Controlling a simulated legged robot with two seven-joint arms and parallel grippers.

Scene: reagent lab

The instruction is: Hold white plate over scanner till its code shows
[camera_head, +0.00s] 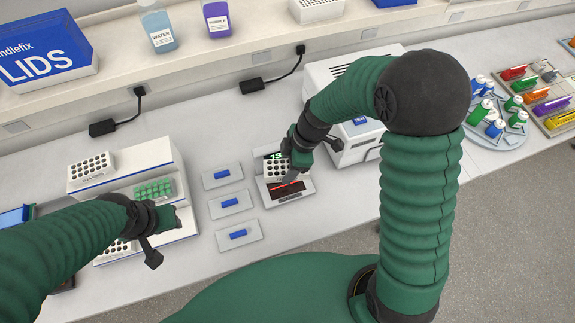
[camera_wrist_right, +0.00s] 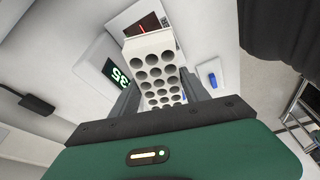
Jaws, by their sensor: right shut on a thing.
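The white plate (camera_head: 277,170), a small block with rows of dark round holes, is between the fingers of my right gripper (camera_head: 291,160), which is shut on it. In the wrist view the plate (camera_wrist_right: 157,70) sits between both fingers (camera_wrist_right: 158,95). The scanner (camera_head: 302,188) is below and beside it, with a dark window lit by a red line (camera_wrist_right: 148,25). A display with green digits (camera_head: 274,155) is partly hidden in the head view; it also shows in the wrist view (camera_wrist_right: 115,75). My left gripper (camera_head: 165,238) is empty, its fingers apart, near the left rack.
A white stepped rack (camera_head: 130,160) at left bears white plates and a green plate (camera_head: 153,188). Three small trays with blue pieces (camera_head: 230,202) lie between rack and scanner. A white machine (camera_head: 335,75) stands behind my right arm. Bottles and colored items (camera_head: 490,115) are at right.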

